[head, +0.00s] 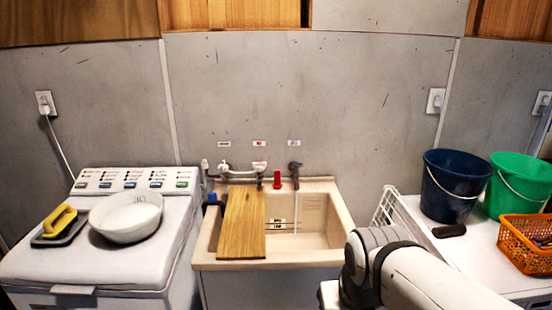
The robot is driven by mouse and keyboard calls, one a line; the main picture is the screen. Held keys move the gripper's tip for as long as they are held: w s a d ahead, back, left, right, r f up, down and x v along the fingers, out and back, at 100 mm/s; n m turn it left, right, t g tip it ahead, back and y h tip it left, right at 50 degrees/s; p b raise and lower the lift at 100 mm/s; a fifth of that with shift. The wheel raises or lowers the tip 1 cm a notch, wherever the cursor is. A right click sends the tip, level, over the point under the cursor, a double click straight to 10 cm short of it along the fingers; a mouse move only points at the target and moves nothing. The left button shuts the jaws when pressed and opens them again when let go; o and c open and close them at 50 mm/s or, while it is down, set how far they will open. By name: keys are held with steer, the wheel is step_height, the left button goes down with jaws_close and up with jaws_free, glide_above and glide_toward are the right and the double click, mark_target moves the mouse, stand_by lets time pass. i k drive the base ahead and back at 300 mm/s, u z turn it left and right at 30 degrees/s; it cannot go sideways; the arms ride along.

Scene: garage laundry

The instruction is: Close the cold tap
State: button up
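A row of taps is on the wall above the utility sink (342,222), each under a small label. The right tap (295,168) is dark, under a label with bluish lettering (294,143), which suggests cold; the words are too small to read. A thin stream of water (296,218) falls below it into the basin. The middle tap (259,167) is white, under a red-lettered label (259,143). The left tap (224,169) is whitish under a dark-lettered label. My arm shows at the lower right, in front of the sink's right side; my gripper is not in view.
A wooden board (243,225) lies across the sink's left part. A red object (277,180) stands on the back rim between the middle and right taps. A white rack (386,208), blue bucket (455,187), green bucket (520,184) and orange basket (526,243) are at right.

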mark_target(294, 166)
steer(key=i, duration=1.2)
steer(key=z, duration=0.05)
